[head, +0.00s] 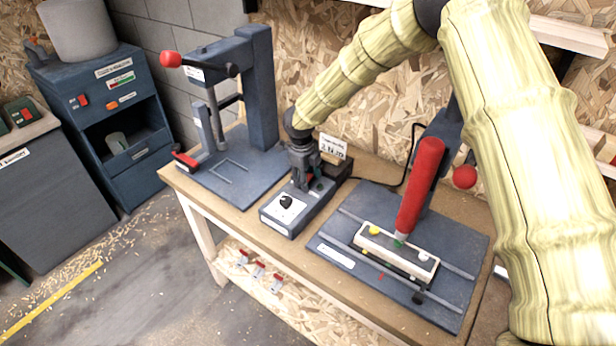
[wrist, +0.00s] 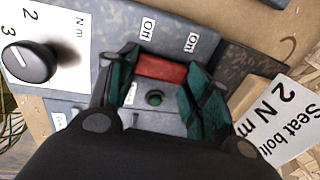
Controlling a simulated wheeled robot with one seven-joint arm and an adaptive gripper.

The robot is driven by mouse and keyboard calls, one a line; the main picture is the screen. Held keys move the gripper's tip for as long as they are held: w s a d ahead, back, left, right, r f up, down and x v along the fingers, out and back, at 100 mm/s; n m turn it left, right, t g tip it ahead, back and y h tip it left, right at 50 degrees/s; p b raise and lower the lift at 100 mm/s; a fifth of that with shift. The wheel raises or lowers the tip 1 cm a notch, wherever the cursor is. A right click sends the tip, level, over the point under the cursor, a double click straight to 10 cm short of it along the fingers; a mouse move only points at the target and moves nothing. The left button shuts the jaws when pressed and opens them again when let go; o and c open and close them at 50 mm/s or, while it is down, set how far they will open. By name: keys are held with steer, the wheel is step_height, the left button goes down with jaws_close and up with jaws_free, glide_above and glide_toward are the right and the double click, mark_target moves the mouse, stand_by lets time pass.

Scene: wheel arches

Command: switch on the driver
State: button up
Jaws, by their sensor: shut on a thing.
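The blue-grey control box (head: 283,222) stands mid-bench in the head view. In the wrist view it carries an "Off" label (wrist: 147,27), an "On" label (wrist: 193,42) and a red switch (wrist: 160,68). My gripper (head: 308,184) is down at the box's right part. In the wrist view its green-padded fingers (wrist: 158,85) are shut on the red switch, one on each side. I cannot tell which setting the switch is at. A small dark green round button or lamp (wrist: 155,99) shows between the fingers. The red driver (head: 421,187) stands upright over a pale block, right of the box.
A black dial (wrist: 30,62) with torque numbers is left of my fingers. A "Seat bolt 2 N m" card (wrist: 285,112) stands close on the right. A lever press (head: 258,90) stands to the left; the driver's base plate (head: 340,262) is to the right.

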mark_target(310, 177)
steer(key=shift+w+d+g+y+p, duration=0.2)
steer(key=shift+g+y+p, duration=0.55)
steer(key=shift+g, duration=0.25)
steer(key=o, duration=1)
steer(key=shift+r, duration=0.15)
steer(key=r, duration=1.1)
steer(key=shift+w+d+r, duration=0.25)
steer(key=shift+w+r, duration=0.05)
steer(key=shift+r, duration=0.1)
